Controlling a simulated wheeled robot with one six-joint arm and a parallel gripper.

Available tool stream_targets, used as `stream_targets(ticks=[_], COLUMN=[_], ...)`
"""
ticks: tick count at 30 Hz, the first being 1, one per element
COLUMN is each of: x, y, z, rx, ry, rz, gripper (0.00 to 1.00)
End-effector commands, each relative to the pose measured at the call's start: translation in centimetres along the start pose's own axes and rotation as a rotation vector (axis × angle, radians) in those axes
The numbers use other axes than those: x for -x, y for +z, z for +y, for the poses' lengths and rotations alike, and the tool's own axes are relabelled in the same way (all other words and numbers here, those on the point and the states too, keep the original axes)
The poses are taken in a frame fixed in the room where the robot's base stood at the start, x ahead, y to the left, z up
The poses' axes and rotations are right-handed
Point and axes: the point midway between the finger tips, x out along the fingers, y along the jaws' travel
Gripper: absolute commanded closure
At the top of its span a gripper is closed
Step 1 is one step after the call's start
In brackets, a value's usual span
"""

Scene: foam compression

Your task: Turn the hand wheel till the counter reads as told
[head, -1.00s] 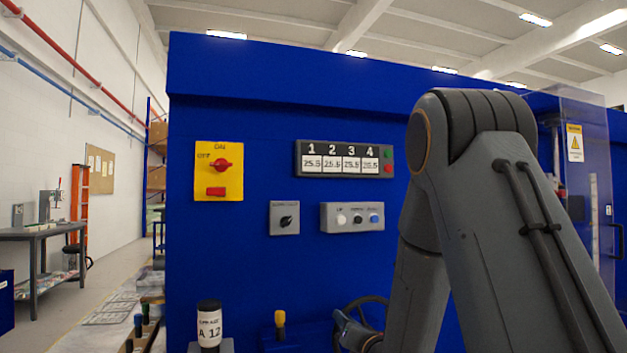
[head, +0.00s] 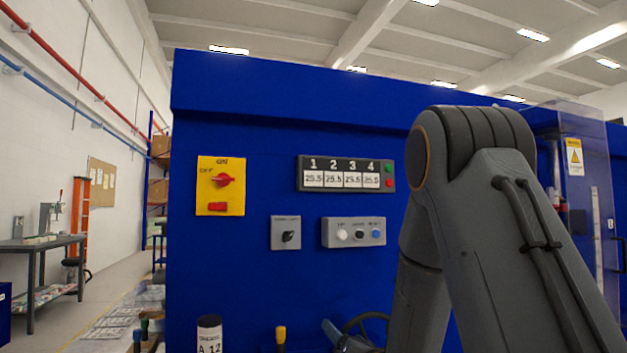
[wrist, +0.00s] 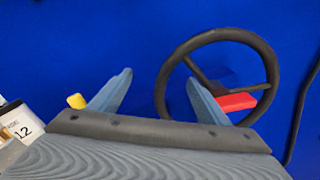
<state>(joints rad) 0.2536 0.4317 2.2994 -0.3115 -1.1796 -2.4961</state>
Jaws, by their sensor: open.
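The black hand wheel (wrist: 166,80) is in the wrist view, right of centre, with a red handle (wrist: 236,102) on its right side. Its upper rim also shows at the bottom of the head view (head: 368,318). My gripper (wrist: 160,90) is open, its two blue-grey fingers apart. The right finger overlaps the wheel's inside in the picture; the left finger is outside the rim on the left. I cannot tell whether they touch it. The counter (head: 346,175) has windows 1 to 4, each seeming to read 25.5. My arm hides part of the wheel in the head view.
A yellow-knobbed lever (head: 281,336) stands left of the wheel, and shows in the wrist view (wrist: 77,101). A labelled container (head: 209,335) stands further left. A yellow switch plate (head: 220,186) and button box (head: 353,232) are on the blue panel. A clear guard (head: 585,180) is at right.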

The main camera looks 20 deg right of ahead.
Motion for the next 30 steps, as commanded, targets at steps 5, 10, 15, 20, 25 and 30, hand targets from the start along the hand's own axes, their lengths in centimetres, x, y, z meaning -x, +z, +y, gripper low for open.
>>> stream_targets(ticks=[5,10,15,20,25,30], x=[0.1,1.1,2.4,3.5,4.8,5.8], y=[-0.1,0.0,-0.1,0.0,-0.1,-0.1], z=[0.0,0.0,0.0,0.0,0.0,0.0], rx=[0.000,0.000,-0.001,-0.001,-0.001,-0.001], ry=[0.000,0.000,-0.001,-0.001,-0.001,0.000], rz=[0.001,0.001,0.002,0.001,0.002,0.001], gripper=[0.30,0.30,0.30,0.30,0.30,0.30])
